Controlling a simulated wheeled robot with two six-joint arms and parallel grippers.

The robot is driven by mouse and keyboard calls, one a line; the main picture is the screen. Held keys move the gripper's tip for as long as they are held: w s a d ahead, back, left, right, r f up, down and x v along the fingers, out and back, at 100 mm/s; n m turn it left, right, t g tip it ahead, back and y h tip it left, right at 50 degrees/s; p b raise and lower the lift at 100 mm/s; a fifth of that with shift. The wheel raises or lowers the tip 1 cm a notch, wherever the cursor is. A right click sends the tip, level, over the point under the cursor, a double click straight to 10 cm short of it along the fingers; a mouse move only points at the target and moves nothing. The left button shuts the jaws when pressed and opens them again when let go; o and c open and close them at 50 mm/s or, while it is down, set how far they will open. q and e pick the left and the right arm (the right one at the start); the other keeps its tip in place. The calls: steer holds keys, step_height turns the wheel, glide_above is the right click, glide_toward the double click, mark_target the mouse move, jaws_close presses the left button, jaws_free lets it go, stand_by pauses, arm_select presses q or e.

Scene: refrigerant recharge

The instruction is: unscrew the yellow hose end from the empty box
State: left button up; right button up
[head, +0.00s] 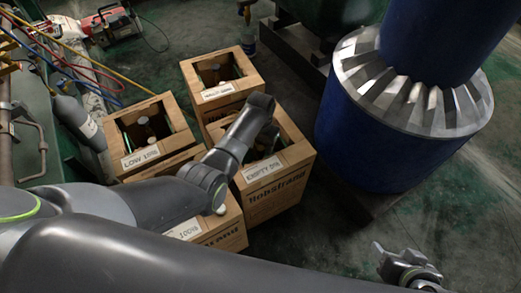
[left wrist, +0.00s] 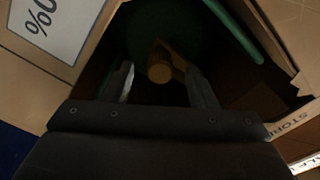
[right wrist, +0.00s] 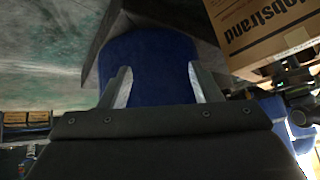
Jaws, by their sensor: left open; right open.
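In the left wrist view the left gripper (left wrist: 160,88) is open inside a box. A dark yellow-brown cylindrical fitting (left wrist: 160,66) lies between or just beyond its fingertips, not gripped. I cannot tell whether it is the yellow hose end or a valve. A yellow hose (head: 120,76) runs down from the upper left. My right gripper (head: 385,252) is open and empty at the lower right.
The LOW box (head: 128,165), a box behind (head: 212,95) and a box labelled 100% (head: 225,232) crowd around. A big blue cylinder (head: 345,150) stands right. Grey bottle (head: 78,118) and red machine (head: 112,24) are left. Green floor at lower right is clear.

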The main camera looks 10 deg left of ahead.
arm_select(q)
steer(key=shift+f+b, duration=0.85)
steer(key=shift+b, duration=0.1)
arm_select(e)
steer(key=w+d+r+t+h, duration=0.1)
steer(key=w+d+r+t, duration=0.1)
steer(key=w+r+t, duration=0.6)
step_height(320, 180, up, 3)
steer(key=shift+w+h, duration=0.2)
steer(key=shift+h, duration=0.1)
arm_select(q)
steer(key=shift+f, duration=0.2)
arm_select(e)
steer(key=shift+d, duration=0.1)
arm_select(q)
steer(key=c, duration=1)
